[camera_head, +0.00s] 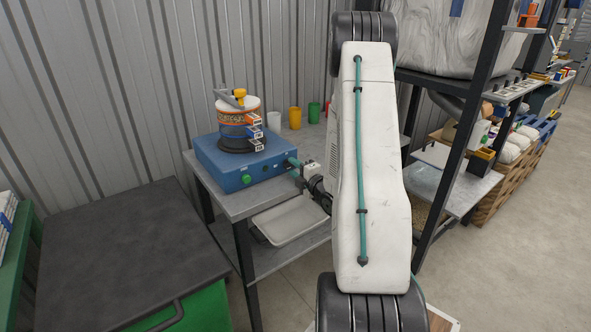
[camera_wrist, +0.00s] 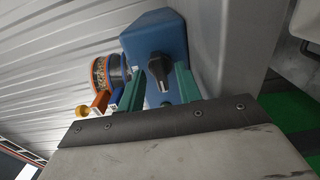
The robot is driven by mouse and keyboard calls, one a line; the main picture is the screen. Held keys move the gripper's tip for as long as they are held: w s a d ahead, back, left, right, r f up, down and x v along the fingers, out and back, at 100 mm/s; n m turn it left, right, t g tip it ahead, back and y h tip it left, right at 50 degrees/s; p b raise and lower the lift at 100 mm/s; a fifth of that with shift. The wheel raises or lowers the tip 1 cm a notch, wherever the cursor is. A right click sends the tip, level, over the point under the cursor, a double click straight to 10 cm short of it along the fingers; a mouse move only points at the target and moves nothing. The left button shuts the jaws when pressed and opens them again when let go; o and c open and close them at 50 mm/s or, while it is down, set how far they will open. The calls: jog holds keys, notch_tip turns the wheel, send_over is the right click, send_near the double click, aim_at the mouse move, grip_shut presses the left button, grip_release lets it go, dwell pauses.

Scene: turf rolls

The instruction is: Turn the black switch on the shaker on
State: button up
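The shaker is a blue box (camera_head: 243,163) on a grey metal table, with a stack of round sieves (camera_head: 238,125) on top. Its blue side also fills the middle of the wrist view (camera_wrist: 155,35). The black switch (camera_wrist: 158,72) is a knob with a pale mark on that side; in the head view it is hidden. My gripper (camera_head: 292,163) is at the right side of the shaker. In the wrist view its two teal fingers (camera_wrist: 160,75) are apart, one on each side of the switch, seemingly with small gaps. A green button (camera_head: 246,179) is on the shaker's front.
White, yellow and green cups (camera_head: 295,118) stand behind the shaker on the table. A pale tray (camera_head: 290,220) lies on the shelf below. A dark-topped bin (camera_head: 120,250) is at left, and a black-framed rack (camera_head: 470,110) at right. My arm hides part of the table.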

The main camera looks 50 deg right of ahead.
grip_shut()
jog(key=shift+m, duration=0.4)
jog(key=m, duration=0.3)
jog(key=shift+m, duration=0.3)
jog(key=m, duration=0.9)
jog(key=shift+m, duration=2.3)
